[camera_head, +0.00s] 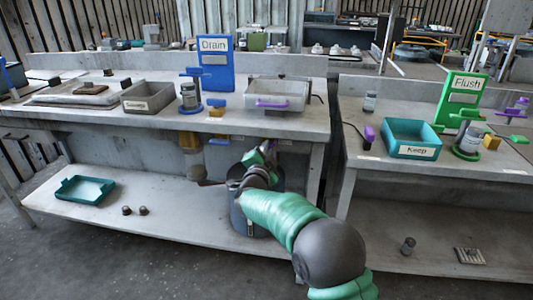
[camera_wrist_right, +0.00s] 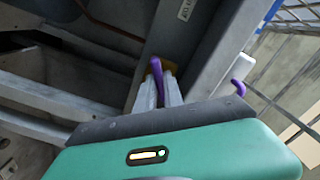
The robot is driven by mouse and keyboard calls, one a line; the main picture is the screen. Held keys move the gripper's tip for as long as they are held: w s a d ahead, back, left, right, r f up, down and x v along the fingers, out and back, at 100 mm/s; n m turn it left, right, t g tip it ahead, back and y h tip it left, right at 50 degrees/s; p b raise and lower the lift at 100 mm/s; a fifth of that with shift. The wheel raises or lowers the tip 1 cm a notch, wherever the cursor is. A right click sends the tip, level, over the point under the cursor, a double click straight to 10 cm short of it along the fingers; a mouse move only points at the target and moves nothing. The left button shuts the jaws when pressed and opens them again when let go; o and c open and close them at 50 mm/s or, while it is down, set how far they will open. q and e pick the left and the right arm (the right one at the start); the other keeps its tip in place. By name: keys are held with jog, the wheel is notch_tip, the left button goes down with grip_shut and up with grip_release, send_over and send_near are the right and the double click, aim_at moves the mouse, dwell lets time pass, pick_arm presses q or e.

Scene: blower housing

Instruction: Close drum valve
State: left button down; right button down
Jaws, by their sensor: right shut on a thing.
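My right arm reaches in from the lower right of the head view to the space under the left bench. My right gripper (camera_head: 268,150) is there, partly hidden by my own wrist. In the right wrist view its two pale fingers (camera_wrist_right: 159,90) are shut on a purple lever (camera_wrist_right: 156,75), which stands between them beside a yellow part. I take this lever to be the drum valve's handle. A dark grey drum (camera_head: 240,215) stands on the lower shelf, largely covered by my arm. The valve body is hidden. My left gripper is not in view.
The bench top (camera_head: 150,128) is close above my right gripper. A teal tray (camera_head: 85,190) and two small dark caps lie on the lower shelf at left. A bench leg (camera_head: 315,178) stands right of the gripper. Another purple hook (camera_wrist_right: 238,88) shows in the wrist view.

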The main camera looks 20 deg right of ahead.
jog(key=shift+f+m+b, duration=0.2)
jog(key=shift+m+b, duration=0.8)
jog(key=shift+m, duration=0.8)
jog(key=shift+f+m+b, duration=0.2)
jog(key=shift+m+b, duration=0.75)
jog(key=shift+m, duration=0.85)
jog(key=c, duration=1.5)
grip_release()
jog(key=shift+s+d, duration=0.1)
jog(key=shift+o, duration=0.2)
jog(key=shift+r, duration=0.1)
jog(key=shift+r, duration=0.1)
jog(key=p+v, duration=0.4)
jog(key=v, duration=1.2)
jog(key=shift+s+a, duration=0.25)
jog(key=shift+s, duration=0.1)
